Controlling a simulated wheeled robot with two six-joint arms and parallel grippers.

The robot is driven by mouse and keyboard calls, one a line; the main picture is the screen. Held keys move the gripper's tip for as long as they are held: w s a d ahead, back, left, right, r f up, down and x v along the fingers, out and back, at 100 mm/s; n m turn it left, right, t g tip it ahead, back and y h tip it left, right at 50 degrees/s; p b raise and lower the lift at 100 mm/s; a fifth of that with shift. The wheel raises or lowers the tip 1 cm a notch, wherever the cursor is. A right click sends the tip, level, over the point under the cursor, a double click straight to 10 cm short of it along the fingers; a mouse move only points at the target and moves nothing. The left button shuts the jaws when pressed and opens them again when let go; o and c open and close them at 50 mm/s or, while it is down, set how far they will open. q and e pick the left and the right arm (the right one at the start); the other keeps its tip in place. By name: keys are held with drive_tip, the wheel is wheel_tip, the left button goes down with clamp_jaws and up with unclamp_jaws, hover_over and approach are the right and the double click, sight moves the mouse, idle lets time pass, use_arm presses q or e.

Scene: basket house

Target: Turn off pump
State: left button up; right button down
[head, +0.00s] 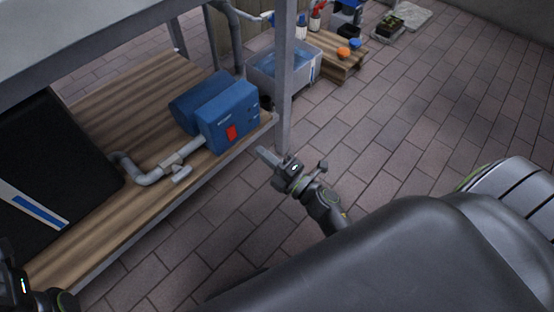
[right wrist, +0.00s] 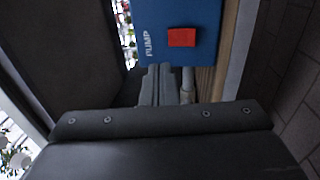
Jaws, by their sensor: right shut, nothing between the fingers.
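The blue pump (head: 230,117) stands on the wooden lower shelf of a metal rack, near its right end. A red switch (head: 231,132) is on its front face. In the right wrist view the pump (right wrist: 207,20) shows the word PUMP beside the red switch (right wrist: 181,37). My right gripper (head: 262,152) is shut and empty, in front of the shelf edge and apart from the pump. Its closed fingers (right wrist: 157,84) point toward the pump's face. My left gripper (head: 12,275) is only partly in view at the bottom left; its fingertips are not clear. The switch's position is hard to tell.
A grey pipe with a valve (head: 181,172) runs from the pump along the shelf (head: 125,88). A black panel (head: 50,150) stands at left. A rack post (head: 285,75) rises just right of the pump. Behind are a water tub (head: 285,68) and a pallet (head: 345,66). Brick floor lies clear at right.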

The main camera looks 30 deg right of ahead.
drive_tip(key=s, duration=0.1)
drive_tip(key=s+d, duration=0.1)
drive_tip(key=s, duration=0.1)
drive_tip(key=shift+s+d+r+p, duration=0.2)
drive_tip(key=shift+s+r+p, duration=0.1)
drive_tip(key=shift+s, duration=0.1)
